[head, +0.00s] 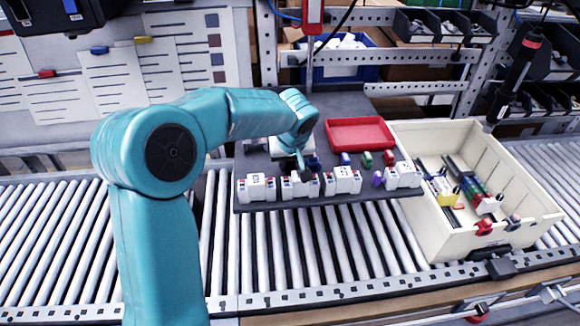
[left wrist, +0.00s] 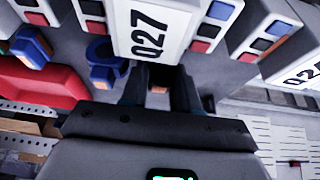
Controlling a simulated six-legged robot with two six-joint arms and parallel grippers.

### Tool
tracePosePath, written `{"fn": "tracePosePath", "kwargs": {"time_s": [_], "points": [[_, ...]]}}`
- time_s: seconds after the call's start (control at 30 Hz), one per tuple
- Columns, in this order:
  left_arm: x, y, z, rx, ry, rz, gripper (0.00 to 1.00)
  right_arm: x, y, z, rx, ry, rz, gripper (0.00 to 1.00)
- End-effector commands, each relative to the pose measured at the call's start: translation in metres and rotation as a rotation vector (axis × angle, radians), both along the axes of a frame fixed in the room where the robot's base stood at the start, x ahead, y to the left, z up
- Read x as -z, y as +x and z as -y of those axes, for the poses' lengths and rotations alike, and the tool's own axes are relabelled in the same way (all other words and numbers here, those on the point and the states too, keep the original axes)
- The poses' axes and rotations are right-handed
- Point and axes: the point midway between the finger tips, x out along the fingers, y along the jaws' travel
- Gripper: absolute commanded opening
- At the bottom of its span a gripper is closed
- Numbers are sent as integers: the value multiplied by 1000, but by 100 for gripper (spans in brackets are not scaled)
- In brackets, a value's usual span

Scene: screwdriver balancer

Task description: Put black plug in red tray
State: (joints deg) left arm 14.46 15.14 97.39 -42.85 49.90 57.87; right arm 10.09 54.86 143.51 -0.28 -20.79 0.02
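The red tray (head: 360,148) lies at the back of the dark board, right of my left gripper, and its inside looks empty. Its red edge shows at the left of the left wrist view (left wrist: 35,85). My left gripper (head: 304,172) points down behind the row of white modules. In the left wrist view its two fingers (left wrist: 160,82) stand apart beside the module marked Q27 (left wrist: 150,35). A dark piece with a small orange patch (left wrist: 158,89) sits between them, probably the black plug; I cannot tell whether the fingers touch it. My right gripper is not in view.
White modules (head: 257,187) line the board's front edge. Blue (head: 345,158), green (head: 367,159), red (head: 388,158) and purple (head: 377,178) plugs stand near the tray. A cream crate (head: 410,150) with parts is at the right. The roller conveyor (head: 320,245) in front is clear.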

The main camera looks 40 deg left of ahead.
Motion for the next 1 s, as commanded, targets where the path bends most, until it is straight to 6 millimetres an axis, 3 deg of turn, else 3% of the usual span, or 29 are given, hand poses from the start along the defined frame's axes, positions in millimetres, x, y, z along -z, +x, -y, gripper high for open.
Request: {"fn": "tracePosePath", "kwargs": {"time_s": [0.37,0.53,0.67,1.0], "points": [[-2,0,0,0,-1,1,0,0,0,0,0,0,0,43],[-18,1,0,-1,1,4,0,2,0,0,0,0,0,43],[-45,1,0,-1,2,6,0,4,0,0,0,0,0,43],[-148,1,1,0,0,5,0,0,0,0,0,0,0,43]]}}
